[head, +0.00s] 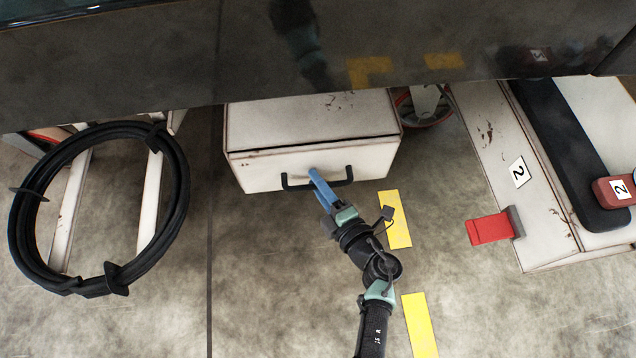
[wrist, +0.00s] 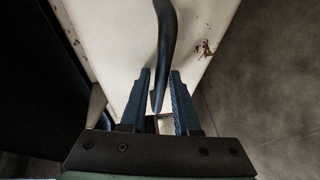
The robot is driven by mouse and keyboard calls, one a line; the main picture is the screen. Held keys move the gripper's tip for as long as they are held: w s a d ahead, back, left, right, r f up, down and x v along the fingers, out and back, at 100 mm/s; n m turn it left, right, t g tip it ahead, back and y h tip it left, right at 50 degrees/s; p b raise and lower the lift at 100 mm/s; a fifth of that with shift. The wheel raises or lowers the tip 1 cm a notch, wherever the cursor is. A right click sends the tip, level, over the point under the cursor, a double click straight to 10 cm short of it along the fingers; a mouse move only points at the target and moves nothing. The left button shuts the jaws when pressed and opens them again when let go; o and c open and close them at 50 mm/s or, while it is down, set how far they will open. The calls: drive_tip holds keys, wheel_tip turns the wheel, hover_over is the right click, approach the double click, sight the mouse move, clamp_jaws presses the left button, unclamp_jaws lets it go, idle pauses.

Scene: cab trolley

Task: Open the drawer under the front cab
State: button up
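The drawer (head: 275,173) is a worn white box front under the dark cab body (head: 180,70). Its front looks shut, with a dark seam along the top. A black bar handle (head: 337,183) runs across the front. My gripper (head: 313,174), with blue fingers, is at the middle of the handle. In the wrist view, the handle (wrist: 167,35) runs down between the two fingers, with a visible gap beside the left one. The fingers are apart, one on each side of the bar, and do not look closed on it. The right finger's contact is unclear.
A black hose coil (head: 172,210) hangs at left. A white step unit (head: 545,235) with a red tab (head: 490,229) stands at right. A caster wheel (head: 425,105) is beside the drawer. Floor in front is clear, with yellow markings (head: 396,225).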

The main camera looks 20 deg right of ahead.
clamp_jaws()
idle(1.3)
